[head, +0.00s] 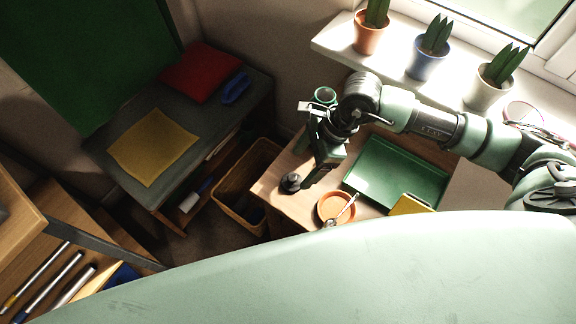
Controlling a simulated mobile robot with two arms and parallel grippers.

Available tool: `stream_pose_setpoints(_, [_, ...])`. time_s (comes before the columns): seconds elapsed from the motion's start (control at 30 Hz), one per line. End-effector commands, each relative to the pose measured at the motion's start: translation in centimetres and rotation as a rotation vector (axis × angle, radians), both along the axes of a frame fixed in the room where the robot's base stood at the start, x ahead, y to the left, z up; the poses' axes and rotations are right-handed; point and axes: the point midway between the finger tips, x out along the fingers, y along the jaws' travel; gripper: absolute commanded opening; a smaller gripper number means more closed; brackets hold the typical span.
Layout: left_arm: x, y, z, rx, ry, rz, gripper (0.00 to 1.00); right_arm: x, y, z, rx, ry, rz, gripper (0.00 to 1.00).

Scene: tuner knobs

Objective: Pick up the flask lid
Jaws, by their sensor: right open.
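A small dark round piece, seemingly the flask lid (290,183), sits near the left edge of the wooden table. My right gripper (306,180) reaches in from the right and points down just to the right of this dark piece. It is open. From this angle I cannot tell whether a finger touches the piece. A green round item with an open top (325,95) shows behind my right wrist, partly hidden; I cannot tell if it is the flask. My left gripper is out of view.
A green tray (398,171) lies right of the gripper on the table (268,190). An orange saucer (328,206) with a spoon stands in front, beside a yellow item (411,205). Potted plants line the sill (333,40). A bin (226,185) stands left of the table.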

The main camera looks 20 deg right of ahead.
Motion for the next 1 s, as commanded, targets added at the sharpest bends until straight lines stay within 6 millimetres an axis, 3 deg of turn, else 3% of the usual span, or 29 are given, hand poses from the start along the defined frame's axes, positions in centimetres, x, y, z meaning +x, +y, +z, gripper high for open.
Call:
stream_pose_setpoints(0.1, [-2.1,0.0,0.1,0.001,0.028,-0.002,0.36,0.0,0.6,-1.2,0.002,0.001,-0.001,0.75])
stream_pose_setpoints(0.23, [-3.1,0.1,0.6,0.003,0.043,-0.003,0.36,0.1,1.2,-2.8,0.001,0.004,-0.002,0.75])
stream_pose_setpoints(0.43, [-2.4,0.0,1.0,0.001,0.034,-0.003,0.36,0.3,2.1,-5.5,0.001,0.002,-0.001,0.75])
stream_pose_setpoints(0.6, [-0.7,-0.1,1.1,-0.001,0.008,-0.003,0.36,0.4,2.3,-6.1,0.0,-0.002,-0.001,0.75])
stream_pose_setpoints(0.73, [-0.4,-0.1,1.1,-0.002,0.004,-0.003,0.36,0.4,2.3,-6.1,0.0,-0.002,-0.001,0.75])
stream_pose_setpoints(0.77, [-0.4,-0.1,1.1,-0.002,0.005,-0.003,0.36,0.4,2.3,-6.1,0.0,-0.002,-0.001,0.69])
stream_pose_setpoints(0.97, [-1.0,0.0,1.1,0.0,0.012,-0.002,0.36,0.4,2.3,-6.1,0.0,-0.002,-0.001,0.13])
stream_pose_setpoints(1.0, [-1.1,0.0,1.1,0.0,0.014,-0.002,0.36,0.4,2.3,-6.1,0.0,-0.002,-0.001,0.1])
